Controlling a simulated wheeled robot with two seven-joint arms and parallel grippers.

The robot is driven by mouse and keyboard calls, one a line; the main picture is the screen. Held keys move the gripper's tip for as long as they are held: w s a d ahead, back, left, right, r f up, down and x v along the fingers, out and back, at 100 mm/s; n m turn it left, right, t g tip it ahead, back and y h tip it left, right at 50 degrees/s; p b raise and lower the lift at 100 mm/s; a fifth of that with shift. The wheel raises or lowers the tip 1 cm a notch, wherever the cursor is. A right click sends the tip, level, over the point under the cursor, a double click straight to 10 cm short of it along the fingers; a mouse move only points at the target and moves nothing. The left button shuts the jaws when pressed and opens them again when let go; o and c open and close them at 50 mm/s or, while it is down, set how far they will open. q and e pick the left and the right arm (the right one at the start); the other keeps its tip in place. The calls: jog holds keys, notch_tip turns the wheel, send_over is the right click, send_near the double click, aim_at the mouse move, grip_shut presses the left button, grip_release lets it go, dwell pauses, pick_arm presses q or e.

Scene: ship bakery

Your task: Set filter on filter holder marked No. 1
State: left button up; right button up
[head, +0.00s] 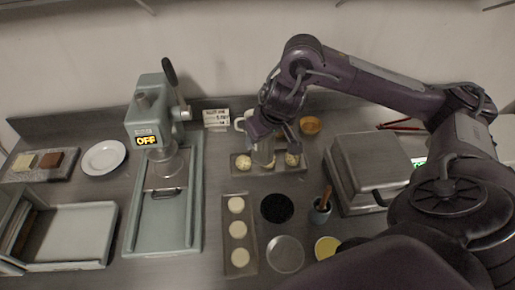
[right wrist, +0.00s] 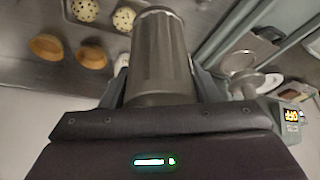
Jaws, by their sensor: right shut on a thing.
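I cannot make out a filter or a filter holder marked No. 1 in either view. My right gripper (head: 268,135) is shut on a grey metal cylinder (right wrist: 160,55), with a finger on each side of it. In the head view the cylinder (head: 263,153) is over the middle of a tray (head: 249,173), between speckled balls. I cannot tell whether it touches the tray. A small card (head: 216,118) with print too small to read stands at the back. My left gripper is not in view.
A press (head: 149,120) reading "OFF" stands left of the tray. A white mug (head: 240,122) and a brown tart shell (head: 310,125) are behind. A lidded metal box (head: 368,165) stands right. A tray (head: 239,269) of pale discs lies in front. A white plate (head: 104,158) is far left.

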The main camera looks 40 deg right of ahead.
aim_at(263, 154)
jog(key=f+b, duration=0.1)
jog(key=f, duration=0.1)
jog(key=f+b, duration=0.1)
jog(key=f, duration=0.3)
jog(key=shift+s+b, duration=0.35)
jog(key=shift+b, duration=0.05)
jog(key=shift+s+b+x, duration=0.15)
jog(key=shift+b+x, duration=0.2)
jog(key=shift+x, duration=0.25)
jog(key=shift+s+b+x, duration=0.15)
jog(key=shift+b+x, duration=0.15)
jog(key=shift+x, duration=0.35)
jog(key=f, duration=0.7)
jog(key=shift+w+f, duration=0.2)
jog(key=shift+w, duration=0.05)
jog(key=shift+f, duration=0.35)
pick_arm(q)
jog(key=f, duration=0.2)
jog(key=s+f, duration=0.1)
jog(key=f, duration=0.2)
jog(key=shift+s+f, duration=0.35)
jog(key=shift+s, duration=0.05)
